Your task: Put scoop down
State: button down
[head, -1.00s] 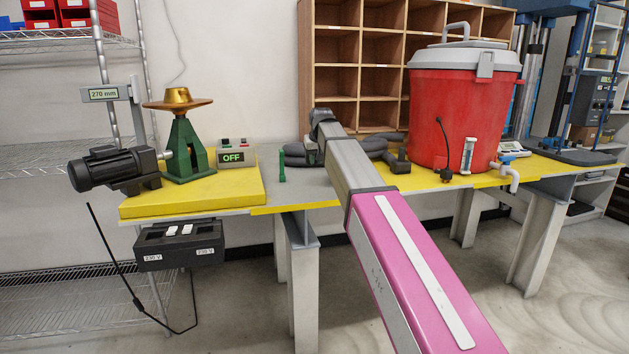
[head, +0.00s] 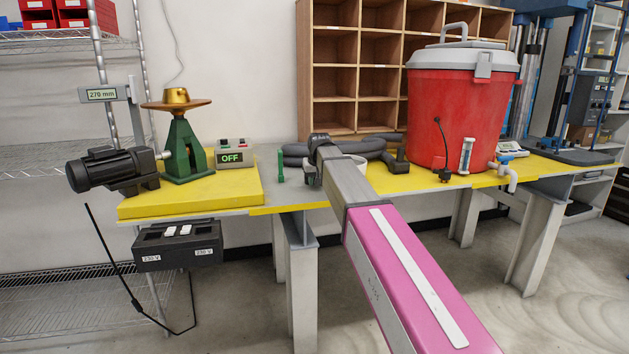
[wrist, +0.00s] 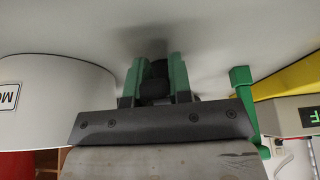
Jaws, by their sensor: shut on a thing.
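In the wrist view, the two green fingers of my gripper (wrist: 158,72) are closed around a dark piece (wrist: 157,80), probably the scoop's handle. The rest of the scoop is hidden. The fingers point at the grey bench top (wrist: 150,22), with a shadow close by their tips. I cannot tell whether the scoop touches the bench. In the head view, my arm end is low over the grey middle of the bench (head: 262,207), and my arm hides the fingers and scoop.
A green post (head: 281,167) stands close to my gripper. A white tub (wrist: 45,105) with a label is on its other side. Grey hose (head: 365,147) lies behind. A red drum (head: 450,110) stands right; a motor-driven stand (head: 185,150) and OFF box (head: 233,155) are left.

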jog(key=c, duration=1)
grip_release()
jog(key=shift+c, duration=0.2)
jog(key=v, duration=1.2)
jog(key=shift+r, duration=0.1)
